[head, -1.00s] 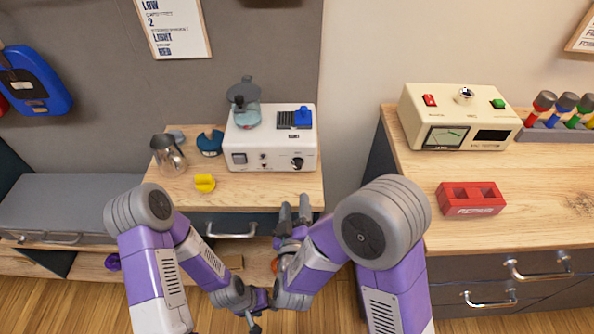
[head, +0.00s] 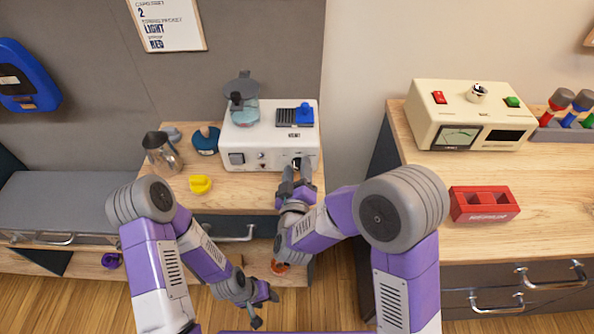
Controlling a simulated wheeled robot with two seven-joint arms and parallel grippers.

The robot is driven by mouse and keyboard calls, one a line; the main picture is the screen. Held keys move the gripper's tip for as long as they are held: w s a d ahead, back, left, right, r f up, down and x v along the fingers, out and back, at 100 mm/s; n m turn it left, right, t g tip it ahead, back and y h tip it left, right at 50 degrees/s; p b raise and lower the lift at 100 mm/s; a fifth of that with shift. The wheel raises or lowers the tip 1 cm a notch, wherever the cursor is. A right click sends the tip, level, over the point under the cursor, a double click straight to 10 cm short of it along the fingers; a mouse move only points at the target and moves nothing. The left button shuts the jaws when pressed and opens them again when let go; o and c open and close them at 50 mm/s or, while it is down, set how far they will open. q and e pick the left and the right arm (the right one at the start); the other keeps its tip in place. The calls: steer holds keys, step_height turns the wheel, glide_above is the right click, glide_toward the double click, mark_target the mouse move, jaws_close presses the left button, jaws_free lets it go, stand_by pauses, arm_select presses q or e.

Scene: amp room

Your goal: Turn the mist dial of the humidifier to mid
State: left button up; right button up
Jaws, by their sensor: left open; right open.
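A white boxy unit (head: 271,155), which looks like the humidifier, stands on the wooden top of the middle cabinet. A glass vessel with a dark cap (head: 243,105) sits on it. A dark round dial (head: 297,162) is low on the right of its front face, partly hidden by my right gripper. My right gripper (head: 297,175) is open just in front of the dial, its fingertips pointing at it. I cannot tell whether they touch it, nor read the dial's setting. My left gripper (head: 265,308) is open and empty, low in front of the cabinet, away from the unit.
A metal pitcher (head: 163,151), a blue round object (head: 205,139) and a yellow piece (head: 200,184) stand left of the unit. A blue knob (head: 304,114) is on its top. A cream meter box (head: 470,115) and a red tray (head: 484,204) are on the right cabinet.

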jaws_close()
steer(key=shift+m, duration=0.4)
steer(key=m, duration=0.5)
steer(key=shift+d+m, duration=0.15)
steer(key=shift+m, duration=0.15)
steer(key=m, duration=0.5)
steer(key=shift+d, duration=0.1)
stand_by(0.3)
jaws_free()
